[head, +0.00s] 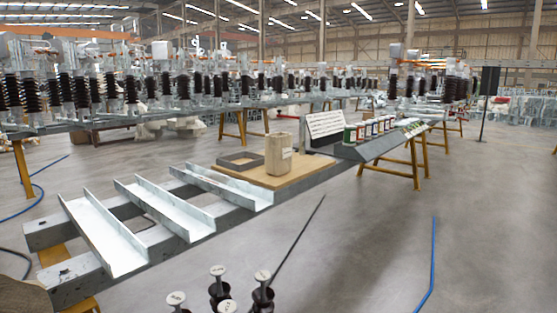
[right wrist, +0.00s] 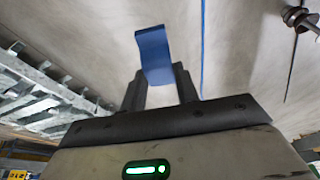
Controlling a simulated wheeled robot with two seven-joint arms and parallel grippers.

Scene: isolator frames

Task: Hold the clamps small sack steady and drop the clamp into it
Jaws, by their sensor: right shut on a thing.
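In the right wrist view, my right gripper (right wrist: 158,82) is shut on a flat, slightly bent blue piece (right wrist: 153,52), which sticks out past the fingertips. It may be the clamp; its lower end is hidden between the fingers. In the head view a small beige sack-like container (head: 279,155) stands upright on a wooden board. A brown, rough-textured thing (head: 22,297), perhaps another sack, is cut off at the bottom left corner. I cannot tell which is the clamps small sack. Neither gripper shows in the head view, and my left gripper is in no view.
The wooden board (head: 300,178) also bears a dark square frame (head: 240,160). Steel channels (head: 105,235) lie across the rails at left. Several small jars (head: 368,129) stand in a row behind. Dark posts with pale round tops (head: 262,290) stand at the bottom. Floor at right is mostly clear.

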